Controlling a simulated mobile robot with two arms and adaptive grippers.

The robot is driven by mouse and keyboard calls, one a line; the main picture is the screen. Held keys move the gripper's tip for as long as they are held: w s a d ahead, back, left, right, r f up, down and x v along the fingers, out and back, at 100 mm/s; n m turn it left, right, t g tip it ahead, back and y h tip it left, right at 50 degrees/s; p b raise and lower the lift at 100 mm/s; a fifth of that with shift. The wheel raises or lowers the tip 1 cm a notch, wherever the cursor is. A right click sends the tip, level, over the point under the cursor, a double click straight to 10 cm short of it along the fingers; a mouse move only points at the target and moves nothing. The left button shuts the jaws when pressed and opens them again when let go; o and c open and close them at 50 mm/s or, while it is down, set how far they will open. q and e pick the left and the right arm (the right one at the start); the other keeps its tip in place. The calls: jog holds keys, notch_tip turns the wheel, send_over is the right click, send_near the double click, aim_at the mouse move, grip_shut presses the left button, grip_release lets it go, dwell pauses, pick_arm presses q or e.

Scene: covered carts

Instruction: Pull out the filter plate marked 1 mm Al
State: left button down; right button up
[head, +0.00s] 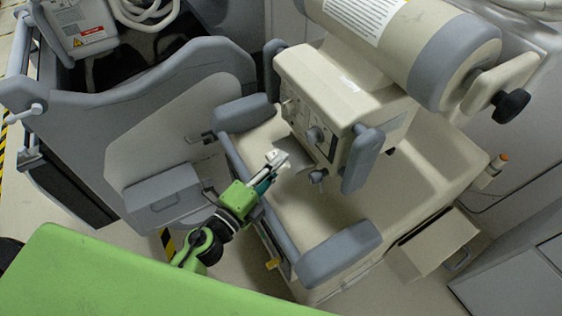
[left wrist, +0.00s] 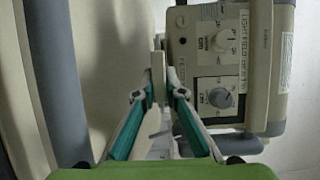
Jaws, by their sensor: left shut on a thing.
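The beige collimator head (head: 335,100) hangs under the tube of the X-ray machine, with dials on its panel. A thin grey plate (head: 298,152) shows between it and my left gripper (head: 276,163). The left gripper is shut on this filter plate. In the left wrist view the plate (left wrist: 159,82) is seen edge-on between the fingertips of the left gripper (left wrist: 159,97), beside the dial panel (left wrist: 218,65). I cannot read a marking on the plate, nor tell whether its far end is still in the collimator. My right gripper is not in view.
Grey padded bars (head: 340,254) edge the machine's base. Grey handles stick out from the collimator, one (head: 362,158) close to the right of the gripper. A grey box (head: 163,195) stands at left and an open beige bin (head: 432,246) at right.

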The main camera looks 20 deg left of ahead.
pick_arm(q)
jog(key=shift+s+a+b, duration=0.5)
jog(key=shift+s+a, duration=0.75)
jog(key=shift+a, duration=0.05)
jog(key=shift+s+a+b, duration=0.3)
jog(key=shift+s+a, duration=0.3)
jog(key=shift+s+a, duration=0.25)
